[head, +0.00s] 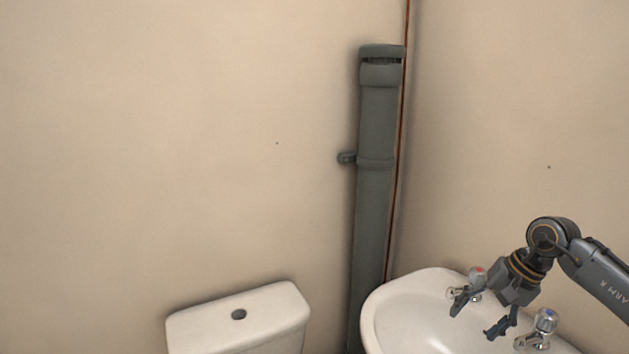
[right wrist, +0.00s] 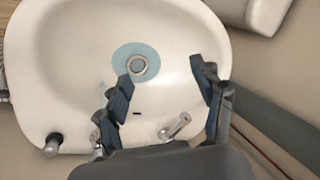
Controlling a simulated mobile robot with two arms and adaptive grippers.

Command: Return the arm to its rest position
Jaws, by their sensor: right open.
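My right arm comes in from the right in the head view. Its gripper (head: 481,314) is over the back of the white washbasin (head: 412,309), between the red-marked tap (head: 478,277) and the blue-marked tap (head: 545,322). The fingers are spread apart with nothing between them. In the right wrist view the open gripper (right wrist: 160,84) shows over the washbasin (right wrist: 70,60), with the drain (right wrist: 137,65) beyond the fingertips. Whether a finger touches a tap cannot be told. My left gripper is not in view.
A white toilet cistern (head: 240,320) stands left of the basin. A grey vertical pipe (head: 376,200) runs up the room corner, with a thin copper-coloured pipe (head: 402,130) beside it. The walls above the basin are clear.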

